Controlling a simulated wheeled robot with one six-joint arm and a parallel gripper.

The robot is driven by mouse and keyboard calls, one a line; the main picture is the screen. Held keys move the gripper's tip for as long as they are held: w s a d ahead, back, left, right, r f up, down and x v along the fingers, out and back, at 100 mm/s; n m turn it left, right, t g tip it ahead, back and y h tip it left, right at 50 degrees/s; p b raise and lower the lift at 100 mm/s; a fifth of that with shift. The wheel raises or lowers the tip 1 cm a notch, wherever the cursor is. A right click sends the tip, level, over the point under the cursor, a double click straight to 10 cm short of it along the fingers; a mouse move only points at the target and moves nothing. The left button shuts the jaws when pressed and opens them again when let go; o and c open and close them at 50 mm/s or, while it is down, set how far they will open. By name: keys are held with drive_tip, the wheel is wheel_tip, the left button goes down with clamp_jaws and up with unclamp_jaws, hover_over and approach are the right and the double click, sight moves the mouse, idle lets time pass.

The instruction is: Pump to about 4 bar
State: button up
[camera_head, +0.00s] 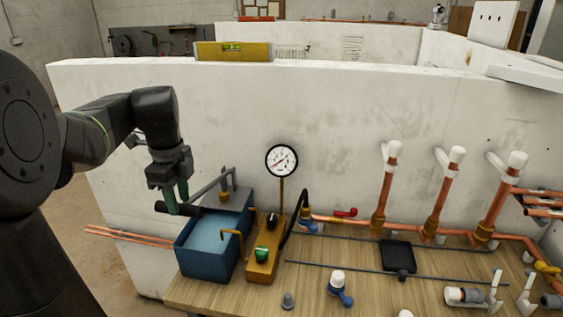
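The test pump stands on the wooden bench: a blue water tank (207,262) with pale water and a brass-coloured block (262,262) with a green knob (261,254). A round white gauge (281,161) rises on a thin stem. Its needle slants across the dial, but the figures are too small to read. The grey pump lever (208,188) slants down to the left to a dark grip (191,210). My gripper (175,203) points down at the left end of this grip. Its fingers overlap the grip in the picture; whether they clamp it cannot be told.
A black hose (293,217) links the pump to copper pipework (345,219) with upright capped risers. A red-handled valve (346,212) sits on the pipe. A white wall (330,110) with a spirit level (233,51) on top stands behind. Loose fittings lie on the bench.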

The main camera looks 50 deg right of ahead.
drive_tip(key=shift+c, duration=0.3)
drive_tip(key=f+b, duration=0.2)
drive_tip(key=b, duration=0.1)
drive_tip(key=a+f+h+b, duration=0.1)
drive_tip(key=f+b, duration=0.1)
drive_tip(key=b, duration=0.1)
drive_tip(key=f+t+h+b, duration=0.1)
drive_tip(key=f+b, duration=0.1)
drive_tip(key=b, duration=0.1)
drive_tip(key=shift+s+a, duration=0.25)
drive_tip(key=shift+s, duration=0.15)
idle(0.3)
